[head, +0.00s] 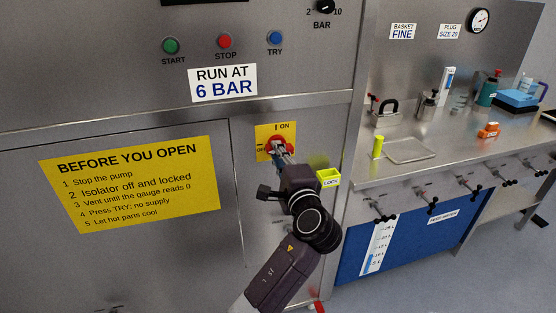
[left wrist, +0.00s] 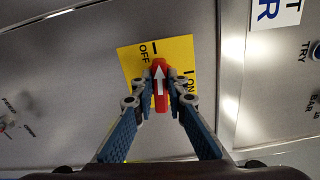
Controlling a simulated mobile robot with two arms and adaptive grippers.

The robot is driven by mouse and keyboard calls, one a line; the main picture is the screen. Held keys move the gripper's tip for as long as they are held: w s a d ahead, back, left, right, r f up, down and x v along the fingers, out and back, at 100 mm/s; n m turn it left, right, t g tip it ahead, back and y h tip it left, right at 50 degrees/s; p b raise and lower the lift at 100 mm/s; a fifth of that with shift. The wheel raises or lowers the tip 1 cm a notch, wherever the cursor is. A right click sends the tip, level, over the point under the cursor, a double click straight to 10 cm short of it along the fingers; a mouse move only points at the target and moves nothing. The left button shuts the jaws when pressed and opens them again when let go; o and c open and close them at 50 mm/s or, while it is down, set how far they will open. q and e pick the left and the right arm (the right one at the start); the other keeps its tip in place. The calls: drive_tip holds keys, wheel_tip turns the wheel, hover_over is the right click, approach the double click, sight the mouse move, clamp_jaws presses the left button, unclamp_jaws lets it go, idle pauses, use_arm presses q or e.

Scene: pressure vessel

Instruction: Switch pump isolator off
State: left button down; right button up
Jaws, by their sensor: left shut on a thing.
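The pump isolator is a red rotary handle (head: 273,143) on a yellow plate (head: 262,130) marked ON at the top and OFF at the left. In the left wrist view the red handle (left wrist: 161,88) carries a white arrow. The arrow points roughly at the mark beside OFF, away from ON. My left gripper (head: 284,158) reaches up to it from below right and hides part of it. In the left wrist view my left gripper's fingertips (left wrist: 161,102) are closed on the handle's two sides. My right gripper is not in view.
A yellow LOCK holder (head: 329,178) is on the panel right of my left gripper. Above are the START (head: 171,46), STOP (head: 224,41) and TRY (head: 275,38) buttons.

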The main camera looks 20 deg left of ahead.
use_arm(q)
drive_tip(key=shift+f+n+b, duration=0.25)
drive_tip(key=shift+n+b, duration=0.25)
drive_tip(key=shift+n, duration=0.2)
drive_tip(key=c, duration=1.9)
unclamp_jaws()
drive_tip(key=shift+r, duration=0.1)
drive_tip(key=shift+c, duration=0.2)
